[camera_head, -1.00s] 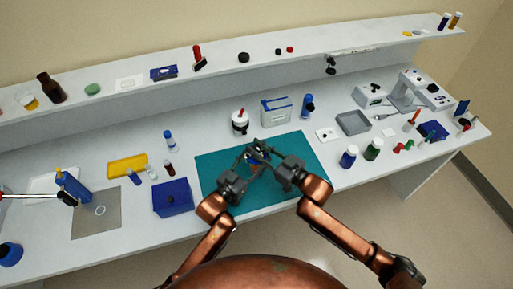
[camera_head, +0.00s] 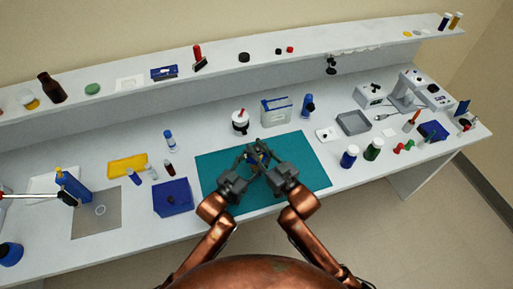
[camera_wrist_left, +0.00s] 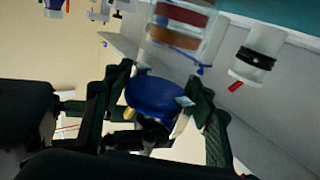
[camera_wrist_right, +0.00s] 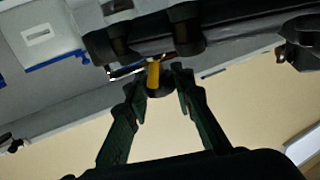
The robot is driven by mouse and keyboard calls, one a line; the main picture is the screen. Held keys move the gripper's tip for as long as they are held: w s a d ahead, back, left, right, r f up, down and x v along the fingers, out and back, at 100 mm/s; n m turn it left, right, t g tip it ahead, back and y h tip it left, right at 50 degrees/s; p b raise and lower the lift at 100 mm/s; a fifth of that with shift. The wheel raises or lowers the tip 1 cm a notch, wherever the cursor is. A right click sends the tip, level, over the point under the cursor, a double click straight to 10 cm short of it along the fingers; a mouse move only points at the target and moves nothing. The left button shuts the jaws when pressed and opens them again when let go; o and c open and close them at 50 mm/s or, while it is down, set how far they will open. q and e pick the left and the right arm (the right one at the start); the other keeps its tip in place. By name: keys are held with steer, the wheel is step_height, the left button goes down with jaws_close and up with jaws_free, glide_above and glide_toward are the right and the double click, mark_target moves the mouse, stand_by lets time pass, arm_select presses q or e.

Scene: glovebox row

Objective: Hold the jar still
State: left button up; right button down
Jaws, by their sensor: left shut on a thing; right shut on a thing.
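The jar (camera_head: 254,158) shows as a small dark blue spot over the teal mat, mostly hidden by my grippers in the head view.
The teal mat (camera_head: 310,185) lies under both grippers. A blue box (camera_head: 172,197) stands left of it, a white container (camera_head: 240,122) and a blue-white box (camera_head: 275,110) behind it. Blue (camera_head: 349,156) and green (camera_head: 373,149) bottles stand to its right.

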steer(key=shift+h, duration=0.3)
steer(key=c, duration=1.6)
jaws_free()
steer(key=shift+d, duration=0.1)
steer(key=v, duration=1.2)
steer(key=shift+f, duration=0.15)
arm_select(q)
steer(key=o, duration=1.6)
steer(key=shift+c, duration=0.2)
